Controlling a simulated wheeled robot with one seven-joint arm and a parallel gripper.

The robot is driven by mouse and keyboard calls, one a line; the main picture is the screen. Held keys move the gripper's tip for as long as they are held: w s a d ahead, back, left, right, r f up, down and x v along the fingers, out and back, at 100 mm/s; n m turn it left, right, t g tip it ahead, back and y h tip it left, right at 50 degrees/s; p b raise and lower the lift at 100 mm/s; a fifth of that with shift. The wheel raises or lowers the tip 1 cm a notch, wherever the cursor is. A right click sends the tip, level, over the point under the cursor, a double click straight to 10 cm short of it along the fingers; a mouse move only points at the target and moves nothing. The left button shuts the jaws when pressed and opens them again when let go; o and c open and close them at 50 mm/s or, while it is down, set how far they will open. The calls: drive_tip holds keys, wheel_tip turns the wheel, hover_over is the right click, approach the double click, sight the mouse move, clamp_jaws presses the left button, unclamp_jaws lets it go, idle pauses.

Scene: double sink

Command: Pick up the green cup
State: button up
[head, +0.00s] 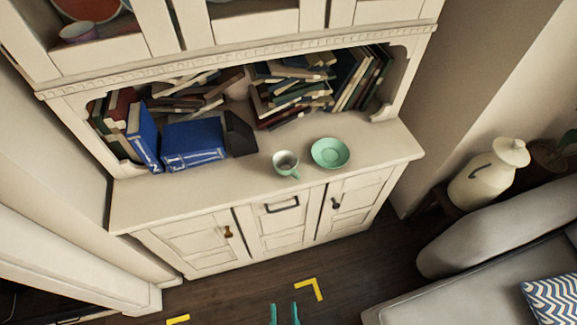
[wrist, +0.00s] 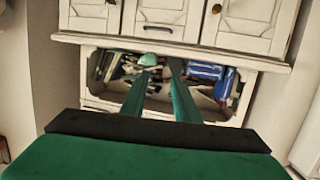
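The green cup (head: 286,163) stands upright on the white cabinet's counter (head: 215,186), near its front edge. A green saucer (head: 330,153) sits just right of it, close beside it. My gripper (head: 285,308) shows at the bottom edge of the head view, well in front of and apart from the cup. Its two green fingers are apart with nothing between them. In the wrist view my gripper (wrist: 161,70) points at the cabinet, which appears upside down. A small pale green shape shows by the fingertips there; I cannot tell whether it is cup or saucer.
Blue books (head: 194,142) and a dark block (head: 239,134) stand left of the cup. Piled books (head: 290,92) fill the shelf behind. A grey sofa (head: 480,280) and a cream jug (head: 486,178) are at right.

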drive_tip(key=shift+o, duration=0.3)
drive_tip(key=w+d+f, duration=0.4)
drive_tip(key=w+d, duration=0.1)
drive_tip(key=w, duration=0.4)
drive_tip(key=shift+w+f+m+g+h, duration=0.15)
drive_tip(key=shift+w+m+g+h, duration=0.15)
drive_tip(key=shift+w, duration=0.05)
drive_tip(key=g+y, duration=0.1)
drive_tip(key=y, duration=0.2)
approach(292, 156)
drive_tip(key=shift+m, duration=0.3)
drive_tip(key=x, duration=0.7)
drive_tip(key=shift+w, duration=0.3)
drive_tip(key=shift+d+f, duration=0.1)
drive_tip(key=shift+d, duration=0.05)
drive_tip(key=c, duration=0.3)
clamp_jaws()
